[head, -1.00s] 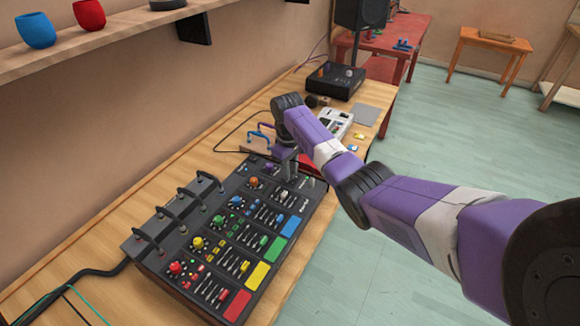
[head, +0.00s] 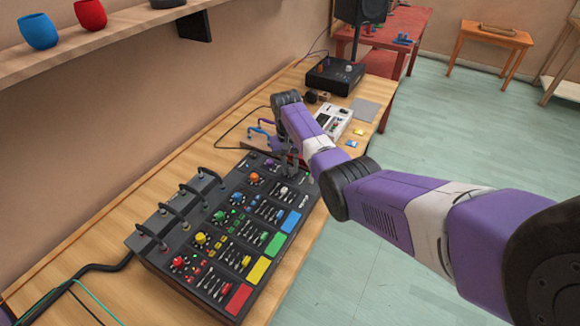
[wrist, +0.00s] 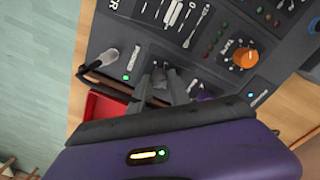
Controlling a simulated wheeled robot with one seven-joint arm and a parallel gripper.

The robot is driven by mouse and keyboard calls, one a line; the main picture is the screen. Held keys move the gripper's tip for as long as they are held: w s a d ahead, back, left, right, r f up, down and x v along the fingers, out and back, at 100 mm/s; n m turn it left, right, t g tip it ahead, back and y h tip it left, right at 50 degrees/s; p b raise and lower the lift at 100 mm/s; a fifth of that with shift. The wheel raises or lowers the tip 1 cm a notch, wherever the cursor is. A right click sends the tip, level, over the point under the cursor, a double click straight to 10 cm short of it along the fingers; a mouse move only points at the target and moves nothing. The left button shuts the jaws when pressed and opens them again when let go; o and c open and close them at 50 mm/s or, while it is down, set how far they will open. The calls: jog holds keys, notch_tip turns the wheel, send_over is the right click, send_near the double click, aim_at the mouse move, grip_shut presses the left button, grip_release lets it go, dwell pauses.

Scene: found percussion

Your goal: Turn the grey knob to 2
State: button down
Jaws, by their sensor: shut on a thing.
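The grey knob (wrist: 159,74) is between my fingertips at the far end of the mixing console in the wrist view. My gripper (wrist: 160,84) is shut on it, with one finger on each side. The knob's pointer and its scale are hidden or too small to read. In the head view my gripper (head: 290,169) reaches down to the far end of the dark console (head: 163,266), and the knob is hidden there behind the fingers.
An orange knob (wrist: 245,57) stands right of my gripper in the wrist view, and a light grey post (wrist: 108,57) stands to its left. A blue stand (head: 262,129) and a white device (head: 333,120) lie beyond the console. A shelf (head: 100,45) runs along the wall.

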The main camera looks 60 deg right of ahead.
aim_at(289, 169)
jog(key=shift+w+r, duration=0.1)
dwell(0.3)
jog(key=c, duration=1.2)
grip_release()
jog(key=shift+c, duration=0.2)
jog(key=shift+a+r+b, duration=0.1)
jog(key=shift+r+b, duration=0.3)
jog(key=shift+r, duration=3.45)
jog(key=shift+w, duration=0.1)
